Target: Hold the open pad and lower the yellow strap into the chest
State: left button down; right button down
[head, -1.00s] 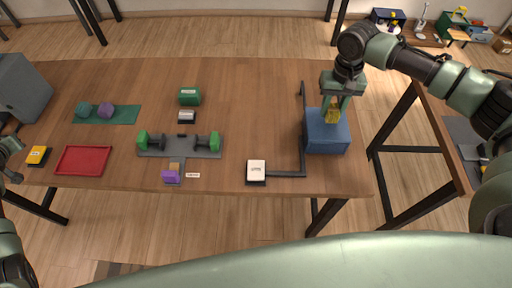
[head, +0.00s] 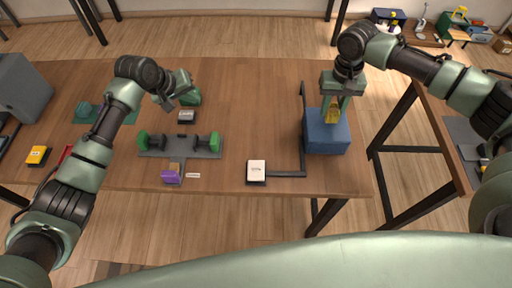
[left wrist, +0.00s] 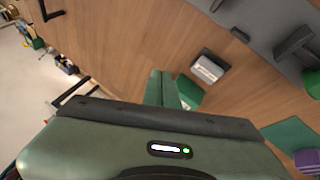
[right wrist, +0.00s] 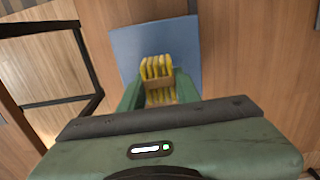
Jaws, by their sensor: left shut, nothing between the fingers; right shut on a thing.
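A folded yellow strap (head: 332,113) with a brown band hangs in my right gripper (head: 336,98), directly over the blue chest (head: 327,143). In the right wrist view the strap (right wrist: 156,67) sits between the fingers, with the chest (right wrist: 190,40) below. The chest top looks like a plain blue face; I cannot tell if it is open. A white-topped pad (head: 256,168) stands at the table's front, its lettering too small to read surely. My left gripper (head: 189,97) is shut and empty near a green box (head: 194,94), away from that pad.
A dark bar (head: 288,174) runs from the white pad to the chest side. A grey stand (head: 180,151) with green-ended weights, a small grey-white pad (head: 187,117) and a purple piece (head: 171,177) lie left of centre. A yellow pad (head: 37,155) is far left. The table centre is clear.

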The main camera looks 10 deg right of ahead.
pick_arm(q)
jog(key=s+d+r+m+g+y, duration=0.1)
jog(key=s+d+m+g, duration=0.15)
jog(key=s+d, duration=0.9)
jog(key=m+g+y, duration=0.1)
jog(key=g+y, duration=0.1)
jog(key=y, duration=0.1)
send_over(256, 169)
jog(key=shift+y, duration=0.3)
jog(key=shift+f, duration=3.9)
jog(key=shift+f, duration=0.1)
